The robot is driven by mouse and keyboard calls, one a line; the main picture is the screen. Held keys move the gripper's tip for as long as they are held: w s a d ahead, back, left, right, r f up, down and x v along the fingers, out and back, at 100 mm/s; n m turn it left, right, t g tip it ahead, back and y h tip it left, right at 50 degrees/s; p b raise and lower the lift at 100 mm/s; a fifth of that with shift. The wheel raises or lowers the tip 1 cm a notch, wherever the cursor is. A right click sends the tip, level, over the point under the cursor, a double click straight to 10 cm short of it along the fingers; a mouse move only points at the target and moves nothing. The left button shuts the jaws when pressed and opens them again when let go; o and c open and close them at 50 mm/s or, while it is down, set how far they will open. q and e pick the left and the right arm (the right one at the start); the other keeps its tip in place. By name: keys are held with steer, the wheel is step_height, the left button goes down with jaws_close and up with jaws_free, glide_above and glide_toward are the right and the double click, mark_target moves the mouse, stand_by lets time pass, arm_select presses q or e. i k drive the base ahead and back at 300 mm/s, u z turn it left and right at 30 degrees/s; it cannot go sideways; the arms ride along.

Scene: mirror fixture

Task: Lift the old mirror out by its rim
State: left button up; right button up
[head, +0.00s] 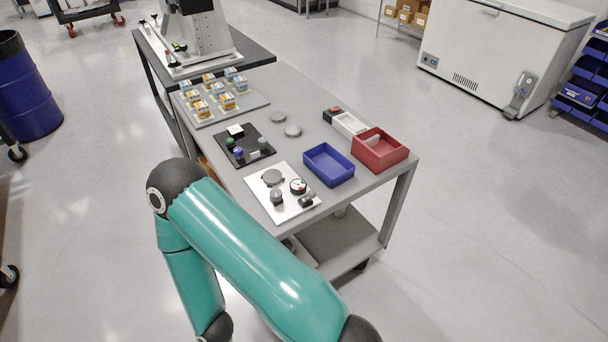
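A light plate (290,209) lies at the near left corner of the grey cart top. A round grey disc (272,177), which looks like the mirror in its mount, sits at the plate's far edge. Its rim is too small to make out. A dark knob (277,195), a small round dial (298,186) and a dark clamp-like part (307,200) stand on the same plate. Two loose grey discs, one farther back (278,117) and one nearer (293,131), lie on the cart top behind. Neither of my grippers shows; one teal arm of mine crosses the foreground.
A blue tray (329,181) and a red bin (379,165) stand right of the plate. A white tray (349,125) lies behind them. A black panel with knobs (262,153) and a board of small boxes (246,104) are farther back on the cart top (320,110).

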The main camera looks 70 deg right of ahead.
mark_target(272, 177)
steer(key=z, duration=0.05)
steer(key=k, duration=1.75)
steer(key=z, duration=0.8)
steer(key=i, duration=1)
steer(key=u, duration=0.05)
